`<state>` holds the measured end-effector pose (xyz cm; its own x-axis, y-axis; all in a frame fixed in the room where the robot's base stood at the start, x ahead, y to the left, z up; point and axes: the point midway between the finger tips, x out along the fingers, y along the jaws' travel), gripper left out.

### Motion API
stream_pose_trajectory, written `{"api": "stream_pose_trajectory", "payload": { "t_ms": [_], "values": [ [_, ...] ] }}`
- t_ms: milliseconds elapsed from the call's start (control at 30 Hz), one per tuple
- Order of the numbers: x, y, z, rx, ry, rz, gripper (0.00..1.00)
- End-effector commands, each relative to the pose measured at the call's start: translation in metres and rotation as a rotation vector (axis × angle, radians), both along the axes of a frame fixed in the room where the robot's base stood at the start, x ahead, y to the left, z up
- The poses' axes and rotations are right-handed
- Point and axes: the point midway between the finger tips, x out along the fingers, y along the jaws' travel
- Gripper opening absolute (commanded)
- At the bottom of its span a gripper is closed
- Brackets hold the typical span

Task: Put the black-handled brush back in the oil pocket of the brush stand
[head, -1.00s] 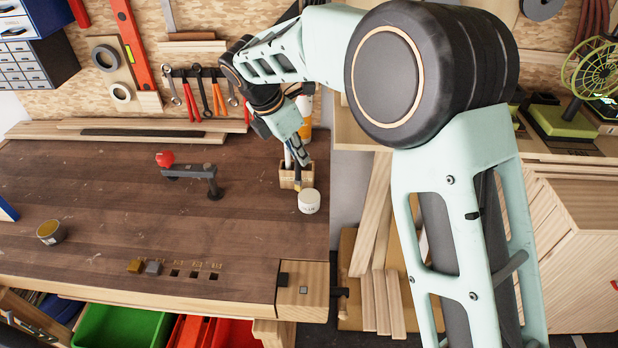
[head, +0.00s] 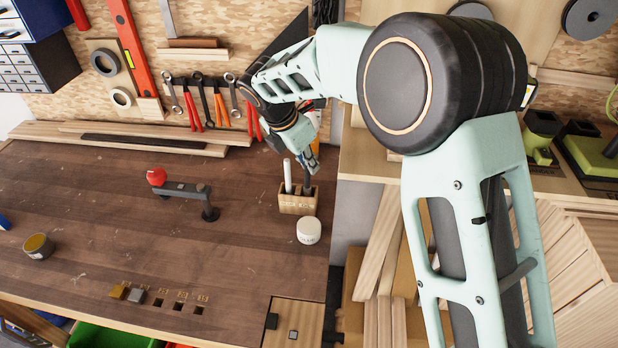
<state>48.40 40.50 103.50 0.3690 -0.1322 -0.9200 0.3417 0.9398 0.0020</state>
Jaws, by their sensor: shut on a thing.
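The wooden brush stand (head: 297,205) is near the right edge of the bench. A white-handled brush (head: 288,177) stands upright in its left part. My gripper (head: 312,166) is above the stand's right part, pointing down. It is shut on a dark, thin thing, which I take to be the black-handled brush (head: 306,184). The brush is small and partly hidden by the fingers. Its lower end meets the right part of the stand in the picture. I cannot tell whether it is inside a pocket or just above or behind it. The pocket labels are too small to read.
A white lidded jar (head: 309,231) stands just in front of the stand. A grey clamp with a red knob (head: 185,188) is to the left, and an open tin (head: 38,246) is farther left. The bench middle is clear. The bench's right edge is close to the stand.

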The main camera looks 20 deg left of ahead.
Motion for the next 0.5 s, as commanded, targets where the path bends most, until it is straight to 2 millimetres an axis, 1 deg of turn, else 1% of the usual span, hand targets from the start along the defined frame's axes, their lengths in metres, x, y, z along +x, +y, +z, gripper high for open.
{"api": "stream_pose_trajectory", "payload": {
  "t_ms": [167,300,367,500],
  "values": [
    [0.000,0.000,-0.013,-0.001,0.000,0.002,0.00],
    [0.000,0.000,-0.034,-0.002,0.001,0.001,0.00],
    [0.000,0.000,-0.040,0.000,0.000,0.001,0.00],
    [0.000,0.000,-0.043,0.001,-0.001,-0.001,0.00]
  ]
}}
